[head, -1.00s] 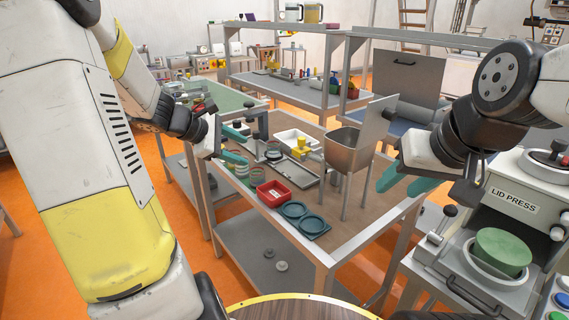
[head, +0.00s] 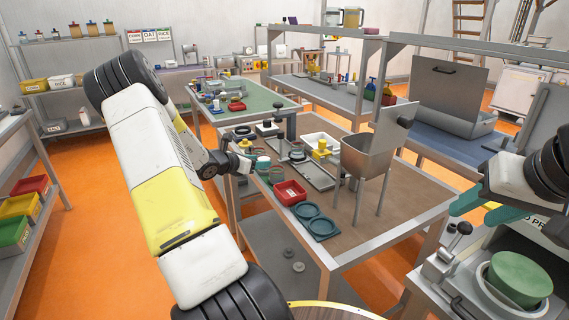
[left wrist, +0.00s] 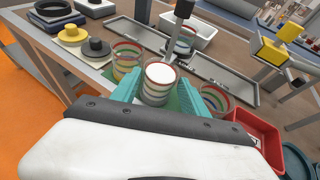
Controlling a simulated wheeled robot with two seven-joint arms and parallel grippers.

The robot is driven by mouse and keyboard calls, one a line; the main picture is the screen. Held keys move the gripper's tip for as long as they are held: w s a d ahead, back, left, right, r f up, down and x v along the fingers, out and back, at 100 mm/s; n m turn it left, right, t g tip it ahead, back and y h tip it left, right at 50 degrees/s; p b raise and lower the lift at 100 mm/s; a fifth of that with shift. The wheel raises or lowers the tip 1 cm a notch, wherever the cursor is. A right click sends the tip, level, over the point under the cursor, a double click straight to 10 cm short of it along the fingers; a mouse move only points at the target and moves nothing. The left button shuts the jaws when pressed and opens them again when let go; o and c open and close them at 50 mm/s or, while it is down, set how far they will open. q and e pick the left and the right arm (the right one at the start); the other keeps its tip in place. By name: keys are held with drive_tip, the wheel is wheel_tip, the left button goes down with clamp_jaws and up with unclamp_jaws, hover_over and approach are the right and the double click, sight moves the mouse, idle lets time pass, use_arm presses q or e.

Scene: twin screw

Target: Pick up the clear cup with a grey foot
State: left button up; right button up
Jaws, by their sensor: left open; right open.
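Several clear cups with coloured bands stand close together on the table in the left wrist view. One with a white top (left wrist: 160,76) is between the teal fingers of my left gripper (left wrist: 168,90), which is open. The feet are mostly hidden or too small, so I cannot tell which is grey. In the head view my left gripper (head: 250,162) is at the table's left edge. My right gripper (head: 482,207) is open and empty at the right.
A red tray (head: 290,192) and a teal two-ring holder (head: 316,222) lie in front of the cups. A metal hopper (head: 367,155) on legs stands to their right. A grey tray (left wrist: 225,78) and black and yellow discs (left wrist: 72,35) are near the cups.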

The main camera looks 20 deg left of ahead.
use_arm(q)
drive_tip(key=shift+x, duration=1)
drive_tip(key=shift+r, duration=0.1)
clamp_jaws()
